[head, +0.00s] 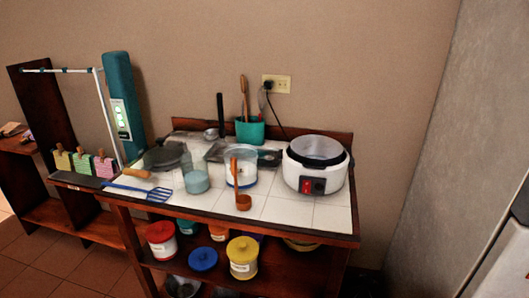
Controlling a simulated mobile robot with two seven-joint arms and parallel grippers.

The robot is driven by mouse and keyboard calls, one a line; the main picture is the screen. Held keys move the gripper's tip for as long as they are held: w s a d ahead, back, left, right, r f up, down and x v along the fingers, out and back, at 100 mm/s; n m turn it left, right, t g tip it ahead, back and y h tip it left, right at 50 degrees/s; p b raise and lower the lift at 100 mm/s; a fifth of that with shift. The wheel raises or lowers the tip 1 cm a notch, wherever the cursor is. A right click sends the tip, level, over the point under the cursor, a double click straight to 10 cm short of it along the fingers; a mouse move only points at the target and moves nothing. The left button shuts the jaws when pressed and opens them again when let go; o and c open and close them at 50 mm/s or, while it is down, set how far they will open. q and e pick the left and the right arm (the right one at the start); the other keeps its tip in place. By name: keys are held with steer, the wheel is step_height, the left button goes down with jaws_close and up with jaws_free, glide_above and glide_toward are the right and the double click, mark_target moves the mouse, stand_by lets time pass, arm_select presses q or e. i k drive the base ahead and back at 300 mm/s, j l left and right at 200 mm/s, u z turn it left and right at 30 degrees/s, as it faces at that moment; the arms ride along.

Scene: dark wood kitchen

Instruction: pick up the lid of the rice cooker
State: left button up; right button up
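The rice cooker (316,168) is white with a dark rim and a red switch on its front. It stands upright at the right end of the tiled worktop in the head view. Its round top shows a pale grey surface, and I cannot tell whether this is a see-through lid or the open inside of the pot. No separate lid that clearly belongs to the cooker shows. Neither of my grippers is in view.
The worktop (278,209) holds a clear jar (242,167), an orange ladle (243,201), a blue slotted turner (143,192), a dark round pan-like item (164,156) and a teal utensil holder (250,131). Canisters stand on the shelf below. A grey wall (430,150) is at right.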

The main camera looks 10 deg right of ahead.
mark_target(161, 150)
steer(key=i+j+z, duration=0.15)
steer(key=z, duration=0.2)
steer(key=i+j+z, duration=0.1)
steer(key=j+z, duration=0.45)
steer(key=z, duration=0.15)
steer(key=i+j, duration=0.1)
steer(key=j, duration=0.45)
steer(key=i+j+z, duration=0.15)
steer(key=j, duration=1)
steer(key=i+z, duration=0.05)
